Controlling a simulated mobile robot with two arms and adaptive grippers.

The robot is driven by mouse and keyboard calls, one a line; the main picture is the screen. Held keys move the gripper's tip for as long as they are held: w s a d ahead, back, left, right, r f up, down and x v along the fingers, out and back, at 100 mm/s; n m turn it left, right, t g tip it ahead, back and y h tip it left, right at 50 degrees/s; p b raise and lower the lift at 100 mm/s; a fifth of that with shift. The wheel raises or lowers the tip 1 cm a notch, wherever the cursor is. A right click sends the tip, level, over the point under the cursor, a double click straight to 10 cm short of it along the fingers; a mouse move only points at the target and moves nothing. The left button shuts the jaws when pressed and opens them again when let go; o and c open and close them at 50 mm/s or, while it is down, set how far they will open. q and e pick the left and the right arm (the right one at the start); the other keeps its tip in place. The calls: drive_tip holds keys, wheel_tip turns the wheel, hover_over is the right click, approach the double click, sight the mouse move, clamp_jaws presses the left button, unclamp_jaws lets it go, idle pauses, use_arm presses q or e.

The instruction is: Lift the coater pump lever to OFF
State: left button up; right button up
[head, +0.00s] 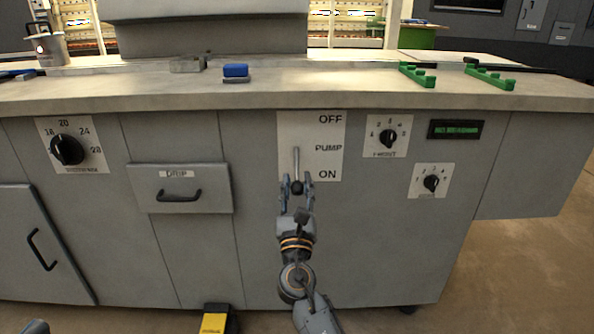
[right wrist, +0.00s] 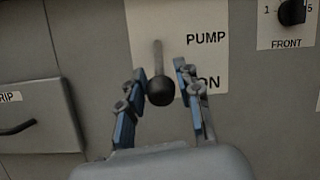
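The pump lever (head: 297,187) is a thin rod with a black ball knob on a white plate (head: 332,133) marked OFF at the top, PUMP in the middle and ON at the bottom. The knob hangs down at the ON end. My right gripper (head: 297,178) is open, its two fingers on either side of the knob. In the right wrist view the knob (right wrist: 160,90) lies between the blue-padded fingers (right wrist: 158,85), with a gap visible on the right; contact on the left side is unclear.
A drip drawer (head: 180,188) with a black handle is left of the plate. Dials (head: 388,137) and a green display (head: 456,129) are to the right. The counter edge (head: 300,100) juts out above the plate. A yellow-topped object (head: 214,322) is on the floor.

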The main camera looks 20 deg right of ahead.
sight(297, 167)
drive_tip(key=x, duration=0.5)
drive_tip(key=shift+b, duration=0.3)
clamp_jaws()
